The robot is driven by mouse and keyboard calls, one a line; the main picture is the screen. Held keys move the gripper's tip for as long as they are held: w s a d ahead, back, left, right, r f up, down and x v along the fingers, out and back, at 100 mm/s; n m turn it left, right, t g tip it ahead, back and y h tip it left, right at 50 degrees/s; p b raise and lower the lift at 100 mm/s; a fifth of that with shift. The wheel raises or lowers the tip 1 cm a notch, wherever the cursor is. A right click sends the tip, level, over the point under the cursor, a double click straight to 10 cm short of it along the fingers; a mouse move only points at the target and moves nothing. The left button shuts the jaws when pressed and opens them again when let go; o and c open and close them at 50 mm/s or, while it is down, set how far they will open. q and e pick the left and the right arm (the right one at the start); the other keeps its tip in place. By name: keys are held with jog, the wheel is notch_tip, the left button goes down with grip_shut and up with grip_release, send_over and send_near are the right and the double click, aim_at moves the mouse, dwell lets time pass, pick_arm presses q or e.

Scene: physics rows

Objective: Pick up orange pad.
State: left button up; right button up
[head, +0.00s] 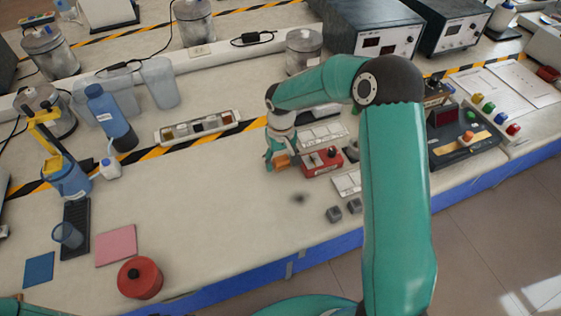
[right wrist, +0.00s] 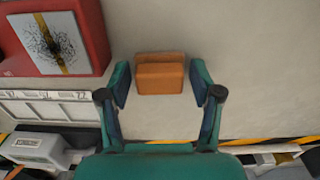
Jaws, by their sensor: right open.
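The orange pad (right wrist: 160,76) is a small orange-brown block on the pale bench top. In the right wrist view it lies between and just beyond my fingertips, with a visible gap on each side. In the head view the orange pad (head: 282,160) shows partly, next to my right gripper (head: 274,157), which hides some of it. My right gripper also shows in the right wrist view (right wrist: 160,84), open and empty, with one finger on either side of the pad's near part. My left gripper is not in view.
A red box (head: 322,162) stands close to the pad; it is also at upper left in the right wrist view (right wrist: 82,25). Small dark cubes (head: 334,213) lie nearer the front edge. A pink pad (head: 116,246) and red canister (head: 139,278) are left. The middle bench is clear.

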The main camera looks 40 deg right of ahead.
aim_at(281, 158)
jog(key=c, duration=0.8)
jog(key=shift+o, duration=0.2)
jog(key=shift+r, duration=0.1)
notch_tip(281, 158, up, 20)
jog(key=o, duration=0.3)
jog(key=c, duration=0.3)
jog(key=shift+f, duration=0.2)
jog(key=shift+c, duration=0.2)
